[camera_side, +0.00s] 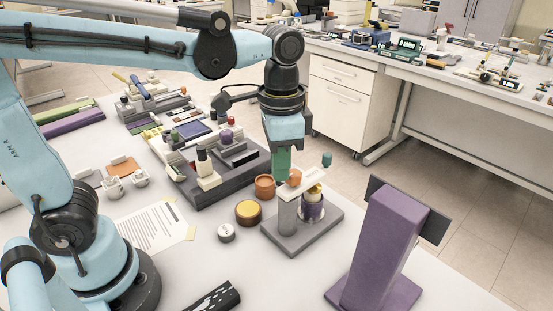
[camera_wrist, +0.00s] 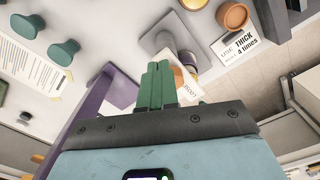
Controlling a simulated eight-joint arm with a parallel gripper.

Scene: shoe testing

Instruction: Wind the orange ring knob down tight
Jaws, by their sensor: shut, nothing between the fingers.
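My gripper (camera_side: 282,178) has green fingers that point down, just left of a small orange piece on the cream arm (camera_side: 309,182) of a grey stand. This orange piece (camera_side: 294,177) looks like the ring knob, but its ring shape is too small to make out. In the wrist view the green fingers (camera_wrist: 158,66) are pressed together with nothing between them. A purple-banded cylinder (camera_side: 312,208) stands on the stand's base under the arm.
The grey base (camera_side: 287,239) lies on the white table. A tall purple stand (camera_side: 383,250) rises at the right. A dark tray (camera_side: 227,183) lies behind.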

